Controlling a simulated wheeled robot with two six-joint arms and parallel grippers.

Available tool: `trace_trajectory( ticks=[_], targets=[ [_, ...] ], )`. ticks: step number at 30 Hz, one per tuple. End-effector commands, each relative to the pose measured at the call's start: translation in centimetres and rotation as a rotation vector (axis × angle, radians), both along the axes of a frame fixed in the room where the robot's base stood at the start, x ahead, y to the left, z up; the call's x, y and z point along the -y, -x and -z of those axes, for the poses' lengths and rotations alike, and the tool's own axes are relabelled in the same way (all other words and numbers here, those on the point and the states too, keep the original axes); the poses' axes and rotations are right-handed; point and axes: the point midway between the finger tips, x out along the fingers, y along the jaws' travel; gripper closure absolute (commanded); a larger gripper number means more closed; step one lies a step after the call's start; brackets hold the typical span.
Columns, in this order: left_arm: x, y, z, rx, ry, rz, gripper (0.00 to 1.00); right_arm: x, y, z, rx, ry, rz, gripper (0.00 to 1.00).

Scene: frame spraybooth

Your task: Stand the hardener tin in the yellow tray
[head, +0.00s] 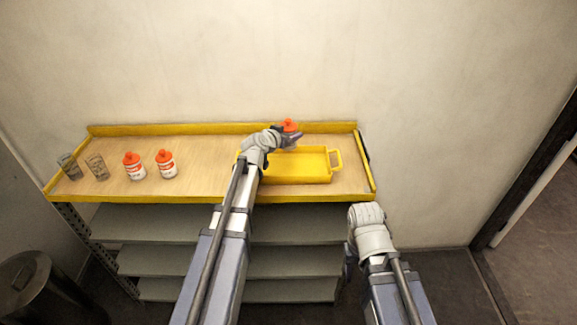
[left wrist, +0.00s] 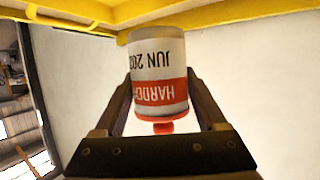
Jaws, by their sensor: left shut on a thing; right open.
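The hardener tin (left wrist: 158,75) is white with a red label band and an orange top. It sits between the fingers of my left gripper (left wrist: 160,100), which is shut on it. The left wrist view shows it upside down, with its label inverted. In the head view only its orange top (head: 290,125) shows clearly, behind my left gripper (head: 291,138). The yellow tray (head: 300,179) lies on the bench's right part. The tin appears above the tray's far side; whether it touches the tray is hidden. My right gripper (head: 350,262) is low in front of the bench, empty and barely visible.
A yellow rim (head: 215,198) edges the bench. Grey shelves (head: 290,260) lie below. A dark bin (head: 30,285) stands lower left.

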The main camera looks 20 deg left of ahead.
Motion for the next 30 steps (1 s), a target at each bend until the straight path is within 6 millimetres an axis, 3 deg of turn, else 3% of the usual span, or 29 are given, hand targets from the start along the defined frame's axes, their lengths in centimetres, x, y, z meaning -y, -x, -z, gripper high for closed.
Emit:
trace_trajectory(
  ticks=[13, 23, 30],
  targets=[
    [0.0, 0.0, 5.9, 0.001, 0.001, -0.001, 0.94, 0.0, 0.0, 5.9, 0.0, 0.0, 0.002, 0.5],
    [0.0, 0.0, 6.6, 0.001, 0.001, -0.001, 0.94, 0.0, 0.0, 6.6, 0.0, 0.0, 0.002, 0.5],
    [0.0, 0.0, 9.5, 0.001, 0.001, -0.001, 0.94, 0.0, 0.0, 9.5, 0.0, 0.0, 0.001, 0.5]
  ],
)
